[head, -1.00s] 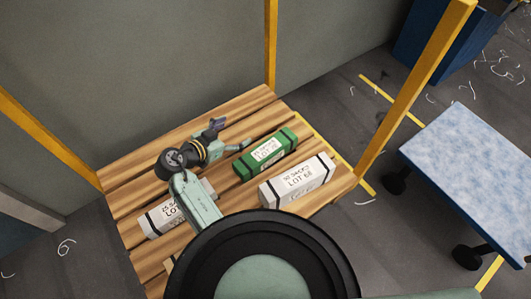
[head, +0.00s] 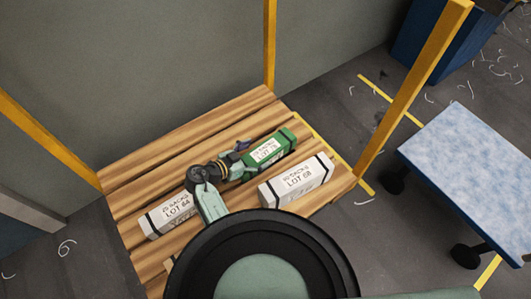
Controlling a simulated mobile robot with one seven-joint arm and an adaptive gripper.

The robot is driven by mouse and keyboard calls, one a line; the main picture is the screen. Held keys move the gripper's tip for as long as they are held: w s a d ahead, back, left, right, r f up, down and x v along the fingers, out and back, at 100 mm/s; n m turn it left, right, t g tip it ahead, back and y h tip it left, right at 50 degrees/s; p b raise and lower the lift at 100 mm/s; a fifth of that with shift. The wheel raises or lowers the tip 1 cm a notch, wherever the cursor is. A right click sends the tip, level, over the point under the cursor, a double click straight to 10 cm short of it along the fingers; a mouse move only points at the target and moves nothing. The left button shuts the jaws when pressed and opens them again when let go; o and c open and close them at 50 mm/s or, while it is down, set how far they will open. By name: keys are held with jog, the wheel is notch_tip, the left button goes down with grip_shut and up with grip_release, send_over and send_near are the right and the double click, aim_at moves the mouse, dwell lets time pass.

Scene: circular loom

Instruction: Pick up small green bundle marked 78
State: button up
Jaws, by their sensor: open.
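A small green bundle (head: 271,148) with dark straps and a white label lies on the slatted wooden pallet (head: 190,135). Its label reads LOT and a number starting with 7; the last digit is too small to be sure of. My gripper (head: 245,158) is open at the bundle's left end, low over the pallet. It covers that end, so I cannot tell whether the fingers are around it or just above it, or touching it.
A white bundle marked LOT 68 (head: 297,181) lies close in front of the green one. Another white bundle, LOT 64 (head: 168,214), lies at the left. Yellow posts (head: 412,95) stand at the pallet's corners. A blue-topped cart (head: 475,165) stands to the right.

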aim_at(264, 151)
jog(key=shift+x, duration=1.85)
jog(key=shift+c, duration=0.5)
jog(key=c, duration=1.6)
